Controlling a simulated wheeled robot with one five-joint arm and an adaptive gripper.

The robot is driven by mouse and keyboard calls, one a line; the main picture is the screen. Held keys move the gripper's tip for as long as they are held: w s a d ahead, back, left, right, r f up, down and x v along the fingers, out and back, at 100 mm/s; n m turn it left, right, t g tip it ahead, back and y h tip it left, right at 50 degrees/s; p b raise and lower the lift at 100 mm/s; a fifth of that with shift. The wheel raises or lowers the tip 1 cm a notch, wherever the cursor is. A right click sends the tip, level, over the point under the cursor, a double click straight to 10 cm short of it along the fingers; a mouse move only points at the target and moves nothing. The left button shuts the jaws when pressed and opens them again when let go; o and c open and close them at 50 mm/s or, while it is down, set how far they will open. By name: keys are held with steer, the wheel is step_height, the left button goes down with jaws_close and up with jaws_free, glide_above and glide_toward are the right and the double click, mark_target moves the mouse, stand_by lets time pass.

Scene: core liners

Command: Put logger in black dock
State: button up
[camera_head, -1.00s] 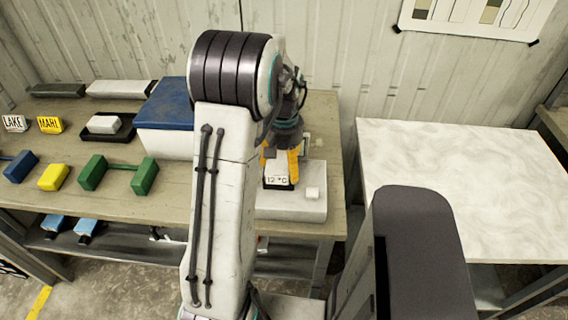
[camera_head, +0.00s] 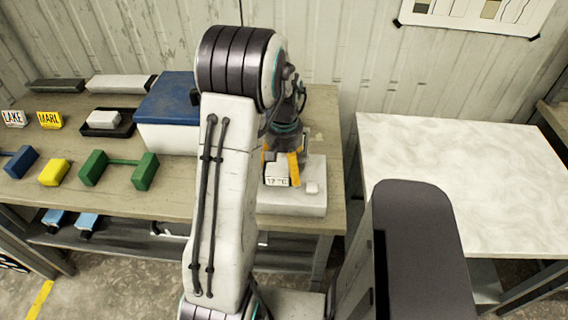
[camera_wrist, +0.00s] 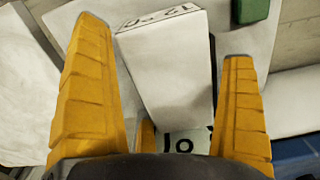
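A white box with a temperature readout on its end, which looks like the logger (camera_head: 277,172), is between the yellow fingers of my gripper (camera_head: 280,168). It sits over a pale block at the right end of the bench. In the wrist view the white box (camera_wrist: 165,75) lies between the fingers of my gripper (camera_wrist: 165,75), with a narrow gap at the right finger. The fingers look spread and not closed on it. A black tray (camera_head: 88,130), possibly the black dock, is on the left of the bench and holds a white block (camera_head: 104,119).
A blue-lidded white box (camera_head: 168,137) stands between the tray and my arm. Green (camera_head: 145,171), yellow (camera_head: 54,173) and blue blocks lie along the front. LAKE (camera_head: 14,119) and MARL (camera_head: 50,120) signs stand at the left. A white table (camera_head: 460,180) at the right is bare.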

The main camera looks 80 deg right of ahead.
mark_target(283, 160)
steer(key=shift+r, duration=0.15)
step_height(283, 160, up, 12)
steer(key=b, duration=0.4)
steer(key=shift+w, duration=0.15)
steer(key=w+a+r+n+t+h, duration=0.1)
steer(key=w+a+n, duration=0.3)
steer(key=w+a, duration=0.6)
steer(key=w+a+r+n, duration=0.1)
steer(key=w+a+n, duration=0.3)
steer(key=w+a, duration=0.55)
steer(key=w+a+f+n+t+y, duration=0.1)
steer(key=a+f+n, duration=0.3)
steer(key=a+n, duration=0.5)
steer(key=a+t, duration=0.1)
steer(key=a, duration=1)
steer(key=shift+a+f+t, duration=0.15)
steer(key=shift+a+t, duration=0.05)
steer(key=shift+t, duration=0.2)
steer(key=shift+d, duration=0.15)
